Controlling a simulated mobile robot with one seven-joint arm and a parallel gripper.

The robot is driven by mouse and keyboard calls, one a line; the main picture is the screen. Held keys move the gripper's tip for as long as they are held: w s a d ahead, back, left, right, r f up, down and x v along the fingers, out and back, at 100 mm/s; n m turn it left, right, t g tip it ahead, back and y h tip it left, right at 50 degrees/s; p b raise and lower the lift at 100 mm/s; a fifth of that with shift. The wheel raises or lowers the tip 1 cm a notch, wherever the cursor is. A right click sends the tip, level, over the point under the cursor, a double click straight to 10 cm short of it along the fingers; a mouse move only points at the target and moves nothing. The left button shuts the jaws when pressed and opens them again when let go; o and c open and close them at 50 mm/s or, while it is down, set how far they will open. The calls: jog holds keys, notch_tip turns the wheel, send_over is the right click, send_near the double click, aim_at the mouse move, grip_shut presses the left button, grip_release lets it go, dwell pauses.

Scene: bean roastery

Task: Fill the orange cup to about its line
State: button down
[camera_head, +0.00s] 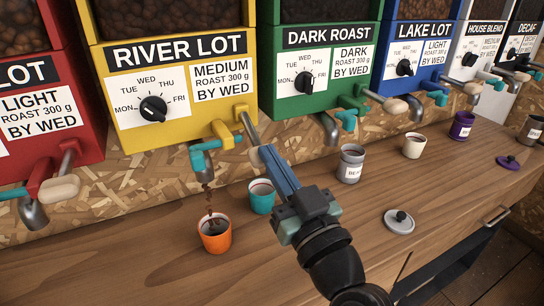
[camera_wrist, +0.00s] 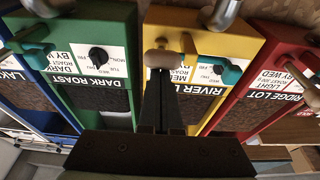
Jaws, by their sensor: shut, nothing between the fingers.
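The orange cup (camera_head: 215,236) stands upright on the counter under the spout (camera_head: 201,160) of the yellow River Lot dispenser (camera_head: 172,75). A stream of brown beans (camera_head: 209,198) falls from the spout into the cup. How full it is and its line cannot be made out. The dispenser's lever (camera_head: 250,128) points down and outward, with a pale wooden knob at its end. My gripper (camera_head: 267,152) is shut and empty, its fingertips at this knob and seemingly touching it. In the wrist view the knob (camera_wrist: 164,60) sits just beyond the shut fingertips (camera_wrist: 161,73).
A teal cup (camera_head: 262,198) stands close right of the orange cup. A grey jar (camera_head: 350,163), a cream cup (camera_head: 414,146), a purple jar (camera_head: 462,126) and a grey lid (camera_head: 399,221) are further right. The front left counter (camera_head: 110,265) is clear.

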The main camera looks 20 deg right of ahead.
jog(key=shift+w+f+t+b, duration=0.1)
jog(key=shift+f+t+b, duration=0.35)
jog(key=shift+b, duration=1.15)
dwell(2.0)
